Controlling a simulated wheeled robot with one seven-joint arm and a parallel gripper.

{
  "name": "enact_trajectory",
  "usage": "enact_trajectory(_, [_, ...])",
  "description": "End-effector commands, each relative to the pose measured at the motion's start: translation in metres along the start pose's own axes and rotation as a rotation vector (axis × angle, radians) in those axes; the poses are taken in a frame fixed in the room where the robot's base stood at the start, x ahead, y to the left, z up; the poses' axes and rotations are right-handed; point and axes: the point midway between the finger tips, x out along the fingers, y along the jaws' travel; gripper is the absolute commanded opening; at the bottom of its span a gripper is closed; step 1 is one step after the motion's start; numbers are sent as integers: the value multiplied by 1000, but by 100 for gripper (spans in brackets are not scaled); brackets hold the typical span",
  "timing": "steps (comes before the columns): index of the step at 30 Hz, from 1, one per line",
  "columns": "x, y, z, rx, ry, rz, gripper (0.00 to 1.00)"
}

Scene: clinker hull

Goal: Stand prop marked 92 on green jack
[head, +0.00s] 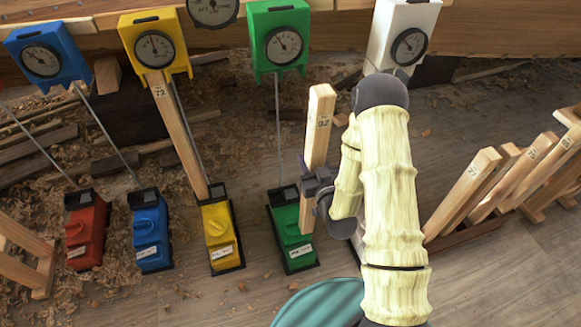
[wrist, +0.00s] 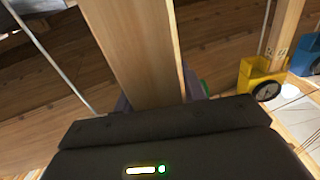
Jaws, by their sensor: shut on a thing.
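The prop marked 92 (head: 318,130) is a pale wooden post, upright with a slight lean. My gripper (head: 314,188) is shut on it low down; the post also fills the middle of the wrist view (wrist: 140,50). The green jack (head: 292,245) is on the floor below the green gauge box (head: 280,42). The post's lower end overlaps the jack's right edge in the head view. I cannot tell whether they touch. The jack's dark head pad (head: 284,194) is just left of my gripper, with no prop seen on it.
A prop marked 72 (head: 172,120) stands between the yellow jack (head: 218,240) and yellow gauge box (head: 155,42). Blue (head: 151,235) and red (head: 86,235) jacks are further left. A thin rod (head: 277,130) rises behind the green jack. More props (head: 465,190) lean in a rack at right.

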Motion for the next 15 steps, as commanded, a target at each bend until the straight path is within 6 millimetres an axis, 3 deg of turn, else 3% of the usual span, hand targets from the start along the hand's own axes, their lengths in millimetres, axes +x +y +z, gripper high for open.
enact_trajectory(1, [-2,-19,-4,-1,2,-9,0])
enact_trajectory(6, [-12,-55,-12,-13,4,-3,0])
enact_trajectory(10, [-18,-68,-16,-20,7,1,0])
enact_trajectory(15, [-18,-70,-17,-22,8,4,0])
